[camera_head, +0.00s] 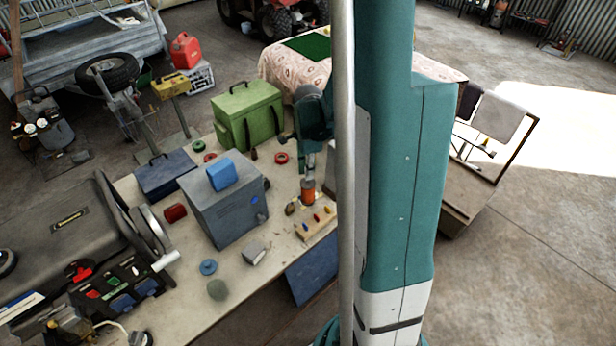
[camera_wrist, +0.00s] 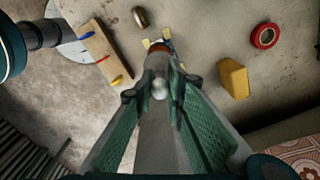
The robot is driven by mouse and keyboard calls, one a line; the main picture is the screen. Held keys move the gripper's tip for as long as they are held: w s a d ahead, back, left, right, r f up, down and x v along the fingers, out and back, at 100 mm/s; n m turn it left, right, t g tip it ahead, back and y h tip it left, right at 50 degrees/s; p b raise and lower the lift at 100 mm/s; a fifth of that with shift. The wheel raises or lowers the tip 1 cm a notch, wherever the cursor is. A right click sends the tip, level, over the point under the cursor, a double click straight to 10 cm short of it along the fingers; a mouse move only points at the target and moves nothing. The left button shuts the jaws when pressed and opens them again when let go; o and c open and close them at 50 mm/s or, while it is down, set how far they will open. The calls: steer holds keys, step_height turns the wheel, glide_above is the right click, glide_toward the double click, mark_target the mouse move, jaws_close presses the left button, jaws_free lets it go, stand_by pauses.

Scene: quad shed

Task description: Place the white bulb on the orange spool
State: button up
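The orange spool (camera_head: 308,190) stands upright on the table, left of my column. In the wrist view its orange top (camera_wrist: 158,49) shows just beyond the fingertips. My gripper (camera_head: 309,160) points down right above the spool. In the wrist view the gripper (camera_wrist: 161,86) has its fingertips close in on both sides of the pale, shiny white bulb (camera_wrist: 160,89). The bulb is in line with the spool. Whether it touches the spool is hidden. In the head view the bulb is too small to tell from the fingers.
A wooden block with coloured pegs (camera_head: 316,225) stands close in front of the spool. A grey box (camera_head: 224,207) and a green case (camera_head: 248,115) stand to the left. A red tape ring (camera_wrist: 265,36) and a yellow block (camera_wrist: 233,78) lie to the right in the wrist view.

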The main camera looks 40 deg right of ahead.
steer(key=shift+f, duration=1.6)
steer(key=shift+f, duration=0.2)
steer(key=o, duration=0.6)
steer(key=shift+r, duration=0.25)
steer(key=shift+r, duration=5.95)
steer(key=shift+a, duration=0.1)
